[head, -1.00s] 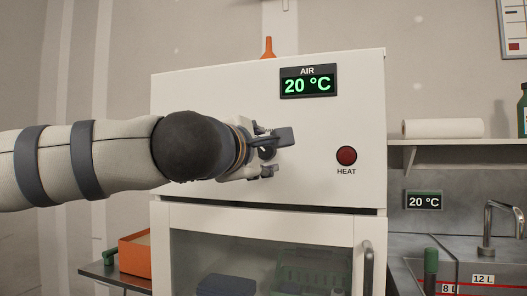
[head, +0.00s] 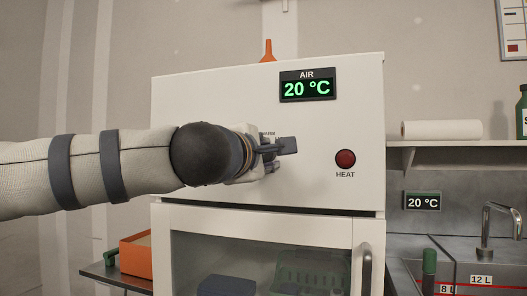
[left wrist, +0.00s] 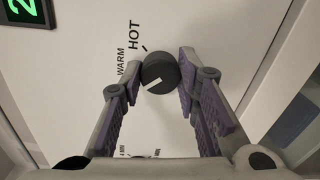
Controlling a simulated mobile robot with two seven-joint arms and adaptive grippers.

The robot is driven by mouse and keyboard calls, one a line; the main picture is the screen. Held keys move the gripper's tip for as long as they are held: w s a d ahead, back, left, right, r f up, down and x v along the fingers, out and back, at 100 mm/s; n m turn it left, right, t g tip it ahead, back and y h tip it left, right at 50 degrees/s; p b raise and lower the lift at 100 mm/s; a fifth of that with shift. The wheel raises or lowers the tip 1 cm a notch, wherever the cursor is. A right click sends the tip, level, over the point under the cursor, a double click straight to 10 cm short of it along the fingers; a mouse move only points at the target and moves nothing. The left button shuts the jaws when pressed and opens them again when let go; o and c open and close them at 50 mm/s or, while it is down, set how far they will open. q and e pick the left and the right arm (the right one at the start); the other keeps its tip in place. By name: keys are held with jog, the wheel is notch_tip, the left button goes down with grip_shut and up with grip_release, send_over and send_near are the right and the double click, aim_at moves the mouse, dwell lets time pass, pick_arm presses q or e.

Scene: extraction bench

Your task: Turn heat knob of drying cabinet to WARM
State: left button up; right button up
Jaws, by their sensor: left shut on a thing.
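The heat knob (left wrist: 160,72) is a dark round knob on the drying cabinet's white front (head: 225,95). In the left wrist view its white pointer line aims to the lower left, below the WARM label (left wrist: 121,62) and away from the HOT label (left wrist: 134,36). My left gripper (left wrist: 161,68) is shut on the knob, one finger on each side. In the head view the left gripper (head: 283,155) is against the cabinet front and hides the knob. My right gripper is not in view.
The AIR display (head: 307,85) reads 20 °C. A dark red HEAT lamp (head: 345,159) sits right of the gripper. The glass door (head: 260,255) below is closed, its handle (head: 367,270) sticking out. A sink with a faucet (head: 487,222) is at right.

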pick_arm(q)
jog(key=shift+r+m+p, duration=0.1)
jog(key=shift+m+p, duration=2.15)
jog(key=shift+m, duration=1.95)
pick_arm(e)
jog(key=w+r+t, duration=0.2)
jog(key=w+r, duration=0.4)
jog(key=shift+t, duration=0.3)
pick_arm(q)
jog(key=o, duration=1.2)
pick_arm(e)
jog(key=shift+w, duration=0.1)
pick_arm(q)
jog(key=v, duration=1.2)
